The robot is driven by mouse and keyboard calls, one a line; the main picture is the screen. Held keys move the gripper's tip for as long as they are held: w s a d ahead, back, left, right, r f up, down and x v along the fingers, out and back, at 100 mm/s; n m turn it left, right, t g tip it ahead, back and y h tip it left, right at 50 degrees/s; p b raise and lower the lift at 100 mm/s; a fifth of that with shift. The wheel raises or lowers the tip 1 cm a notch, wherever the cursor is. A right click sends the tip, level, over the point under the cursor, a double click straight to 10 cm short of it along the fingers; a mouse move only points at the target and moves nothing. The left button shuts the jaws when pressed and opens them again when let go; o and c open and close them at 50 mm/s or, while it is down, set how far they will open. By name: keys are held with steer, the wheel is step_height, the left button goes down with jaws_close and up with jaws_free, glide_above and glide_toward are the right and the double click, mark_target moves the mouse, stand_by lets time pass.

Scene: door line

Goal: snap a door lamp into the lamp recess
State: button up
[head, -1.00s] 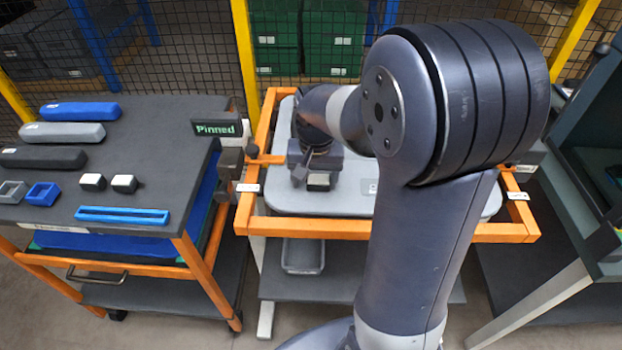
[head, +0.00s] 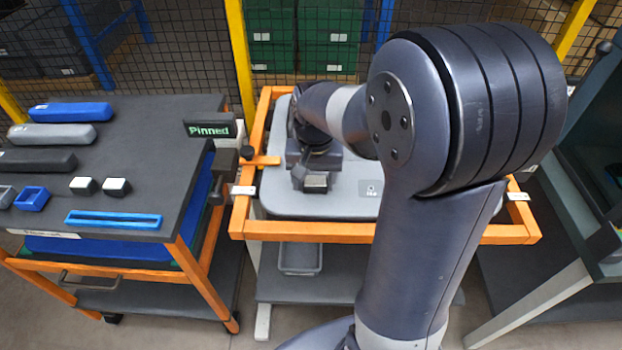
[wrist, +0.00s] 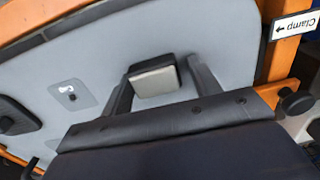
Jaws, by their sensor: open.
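A door lamp (wrist: 155,80), a dark block with a pale face, is between the two fingers of my gripper (wrist: 160,70) in the wrist view. The fingers are open on either side of it; I cannot tell whether either touches it. In the head view the lamp (head: 316,182) shows at my gripper (head: 312,180), over the grey door panel (head: 345,205). A darker grey patch with a small dark hole and a white mark, seemingly the lamp recess (wrist: 72,93), is left of the lamp in the wrist view. It also shows in the head view (head: 371,188), right of my gripper.
An orange frame (head: 330,229) surrounds the panel, with an orange clamp (head: 262,160) at its left and a "Pinned" sign (head: 209,129) nearby. The dark cart (head: 150,135) at left holds two more lamps (head: 117,187), a blue tray (head: 113,219) and long bars.

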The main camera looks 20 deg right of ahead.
steer(key=r, duration=0.9)
steer(key=shift+s+a+r+p, duration=0.25)
steer(key=shift+s+r+p, duration=0.1)
steer(key=shift+a+r, duration=0.15)
steer(key=shift+r, duration=0.35)
